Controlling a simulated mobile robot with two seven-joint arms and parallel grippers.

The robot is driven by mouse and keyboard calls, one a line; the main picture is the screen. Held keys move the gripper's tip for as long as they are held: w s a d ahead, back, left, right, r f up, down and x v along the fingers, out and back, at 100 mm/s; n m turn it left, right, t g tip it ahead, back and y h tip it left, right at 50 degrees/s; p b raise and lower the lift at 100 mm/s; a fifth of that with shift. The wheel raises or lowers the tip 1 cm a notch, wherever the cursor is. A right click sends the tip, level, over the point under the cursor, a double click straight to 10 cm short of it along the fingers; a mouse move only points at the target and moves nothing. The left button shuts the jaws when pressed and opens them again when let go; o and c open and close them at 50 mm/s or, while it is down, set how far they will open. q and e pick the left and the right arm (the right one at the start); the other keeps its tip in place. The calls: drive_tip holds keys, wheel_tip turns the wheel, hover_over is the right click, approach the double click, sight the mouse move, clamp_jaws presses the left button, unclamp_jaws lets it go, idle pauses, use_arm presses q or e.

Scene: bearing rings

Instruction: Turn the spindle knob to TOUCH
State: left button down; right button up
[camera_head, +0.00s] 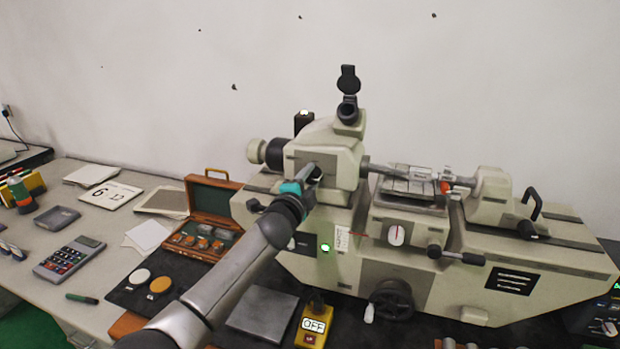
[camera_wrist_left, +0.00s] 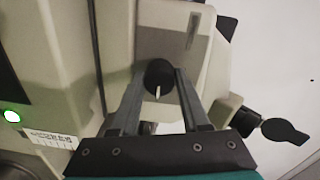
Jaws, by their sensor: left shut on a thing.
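The spindle knob (camera_wrist_left: 158,76) is a round black knob with a pale pointer line, on the beige face of the measuring machine (camera_head: 330,150). In the left wrist view the pointer is near vertical in the picture. My left gripper (camera_wrist_left: 157,82) is shut on the knob, with one finger on each side of it. In the head view the left gripper (camera_head: 312,174) reaches the front of the machine's headstock and mostly hides the knob. I cannot read a TOUCH mark in either view. My right gripper is not in view.
A green lamp (camera_head: 325,247) and white label (camera_head: 341,239) sit below the knob. An eyepiece (camera_head: 348,108) rises above. A handwheel (camera_head: 391,301) is lower right. An open wooden case (camera_head: 211,207) stands left, and a yellow OFF switch box (camera_head: 313,325) sits in front.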

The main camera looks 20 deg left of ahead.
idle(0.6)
use_arm(q)
drive_tip(key=shift+c, duration=2.2)
unclamp_jaws()
drive_tip(key=shift+o, duration=0.3)
drive_tip(key=shift+f, duration=0.2)
drive_tip(key=shift+s, duration=0.1)
